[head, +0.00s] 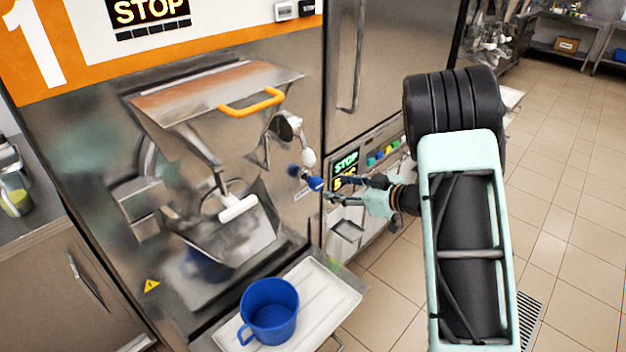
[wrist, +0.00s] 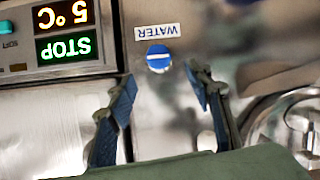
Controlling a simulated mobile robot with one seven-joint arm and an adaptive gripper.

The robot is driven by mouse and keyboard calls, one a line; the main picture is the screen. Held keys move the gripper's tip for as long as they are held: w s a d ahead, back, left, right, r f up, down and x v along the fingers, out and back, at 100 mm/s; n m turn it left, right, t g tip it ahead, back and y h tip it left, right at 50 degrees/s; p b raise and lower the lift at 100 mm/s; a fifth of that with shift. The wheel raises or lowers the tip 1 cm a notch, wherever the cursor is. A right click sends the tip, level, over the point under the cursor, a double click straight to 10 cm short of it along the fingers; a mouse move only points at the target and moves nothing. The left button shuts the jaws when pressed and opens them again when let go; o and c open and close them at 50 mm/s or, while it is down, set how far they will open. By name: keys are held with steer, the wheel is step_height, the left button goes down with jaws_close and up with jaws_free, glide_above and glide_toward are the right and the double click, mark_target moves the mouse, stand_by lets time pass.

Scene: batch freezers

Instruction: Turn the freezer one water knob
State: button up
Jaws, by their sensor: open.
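The water knob (head: 316,183) is a small blue knob on the front of freezer one (head: 75,130), near its right edge. In the wrist view the knob (wrist: 158,58) is round and blue with a white bar across it, next to an upside-down WATER label (wrist: 157,31). My gripper (head: 334,189) is just right of the knob in the head view. In the wrist view my gripper (wrist: 162,76) is open, with one blue-padded finger on each side of the knob's line. The knob appears beyond the fingertips, with nothing between the fingers touching it.
A blue jug (head: 269,312) stands on a white tray (head: 330,290) below the freezer's chute. A second machine's lit STOP display (wrist: 66,47) is beside the knob. Tiled floor lies open at right.

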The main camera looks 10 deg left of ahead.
mark_target(319, 184)
steer(key=x, duration=1)
steer(key=shift+w+a+f, duration=0.1)
steer(key=c, duration=1.2)
steer(key=shift+o, duration=0.2)
